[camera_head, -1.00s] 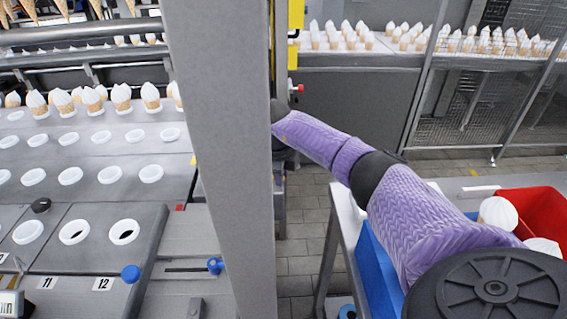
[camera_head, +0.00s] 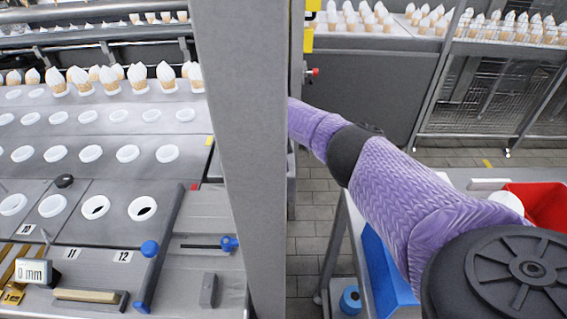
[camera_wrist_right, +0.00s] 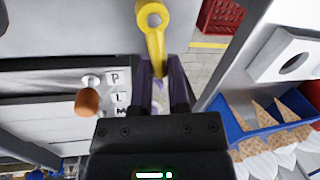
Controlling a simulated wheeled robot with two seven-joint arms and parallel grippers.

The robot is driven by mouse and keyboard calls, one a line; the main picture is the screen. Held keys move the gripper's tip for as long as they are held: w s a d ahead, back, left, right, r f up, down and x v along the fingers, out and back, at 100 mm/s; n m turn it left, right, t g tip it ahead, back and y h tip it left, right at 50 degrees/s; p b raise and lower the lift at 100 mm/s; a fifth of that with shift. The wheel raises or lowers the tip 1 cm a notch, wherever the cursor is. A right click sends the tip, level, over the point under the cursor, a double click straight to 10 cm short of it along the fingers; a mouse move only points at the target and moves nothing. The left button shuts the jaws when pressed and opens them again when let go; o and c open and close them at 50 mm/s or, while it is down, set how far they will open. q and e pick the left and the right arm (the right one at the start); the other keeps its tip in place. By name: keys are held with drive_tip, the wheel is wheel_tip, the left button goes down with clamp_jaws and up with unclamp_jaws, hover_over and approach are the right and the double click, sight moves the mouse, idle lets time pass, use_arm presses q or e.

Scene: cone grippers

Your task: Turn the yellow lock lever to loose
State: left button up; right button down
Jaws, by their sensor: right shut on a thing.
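The yellow lock lever (camera_wrist_right: 155,42) shows in the right wrist view, with a round ringed end at the top and its arm pointing down between my fingers. My right gripper (camera_wrist_right: 163,85) is shut on the lever's lower arm. In the head view my purple right arm passes behind a grey post, so the gripper and lever are hidden there. Whether the lever stands at loose or locked I cannot tell. My left gripper is in neither view.
The grey post (camera_head: 245,160) stands close in front. In the wrist view an orange knob (camera_wrist_right: 87,101) sits left of my fingers beside lettered tags. A blue bin (camera_wrist_right: 238,124) with cones is at right. A red bin (camera_head: 543,203) lies beyond my arm.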

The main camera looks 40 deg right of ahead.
drive_tip(key=shift+w+a+m, duration=0.25)
drive_tip(key=shift+a+m, duration=0.05)
drive_tip(key=shift+m, duration=0.5)
drive_tip(key=c, duration=0.6)
unclamp_jaws()
drive_tip(key=r, duration=0.3)
drive_tip(key=a+r+p, duration=0.1)
drive_tip(key=r, duration=0.2)
drive_tip(key=w+r, duration=0.1)
drive_tip(key=r, duration=0.2)
drive_tip(key=shift+a+r+p, duration=0.3)
drive_tip(key=shift+r, duration=0.1)
